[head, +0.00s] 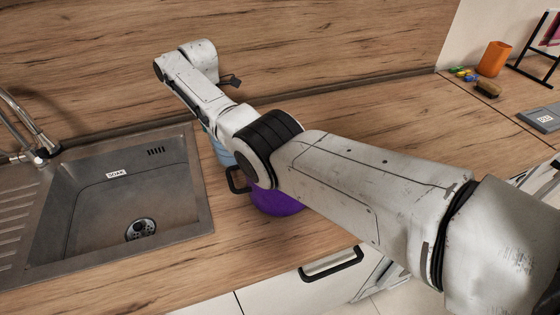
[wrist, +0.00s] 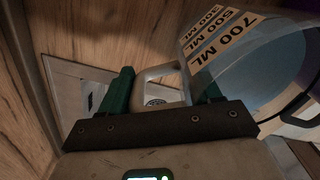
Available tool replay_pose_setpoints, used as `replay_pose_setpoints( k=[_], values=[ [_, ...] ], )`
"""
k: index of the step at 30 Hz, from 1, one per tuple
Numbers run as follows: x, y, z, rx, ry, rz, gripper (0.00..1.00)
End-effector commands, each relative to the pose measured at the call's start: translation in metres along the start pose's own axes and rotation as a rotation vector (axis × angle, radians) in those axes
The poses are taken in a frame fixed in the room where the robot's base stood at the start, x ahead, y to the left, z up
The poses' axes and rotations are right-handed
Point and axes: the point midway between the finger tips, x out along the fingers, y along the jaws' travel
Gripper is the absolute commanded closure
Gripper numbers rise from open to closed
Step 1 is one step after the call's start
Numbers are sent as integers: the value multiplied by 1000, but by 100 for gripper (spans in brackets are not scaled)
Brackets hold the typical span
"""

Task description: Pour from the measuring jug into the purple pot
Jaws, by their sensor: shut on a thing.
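The purple pot (head: 278,203) stands on the counter right of the sink, mostly hidden under my arm. A black handle (head: 236,181) shows at its left side. The measuring jug (head: 222,152), pale translucent blue, is a small patch behind my arm in the head view. In the wrist view the jug (wrist: 262,62) fills the upper right, with 700, 500 and 300 ML labels on its wall. My gripper (wrist: 162,84) has green fingers closed on either side of the jug's pale handle (wrist: 158,72). My arm hides the gripper in the head view. The jug's contents and tilt are not clear.
A steel sink (head: 105,200) with a tap (head: 30,135) lies left of the pot. At the far right are an orange cup (head: 493,58), a brush (head: 487,88), a grey scale (head: 542,118) and a black rack (head: 537,55). The wooden splashback (head: 330,40) rises behind.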

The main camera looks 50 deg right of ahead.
Motion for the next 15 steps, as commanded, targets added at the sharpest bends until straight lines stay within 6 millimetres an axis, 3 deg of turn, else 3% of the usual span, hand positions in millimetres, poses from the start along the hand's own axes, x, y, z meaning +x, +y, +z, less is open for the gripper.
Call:
replay_pose_setpoints(
  k=[15],
  values=[
    [-38, -13, 0, 16, 2, 195, 100]
  ],
)
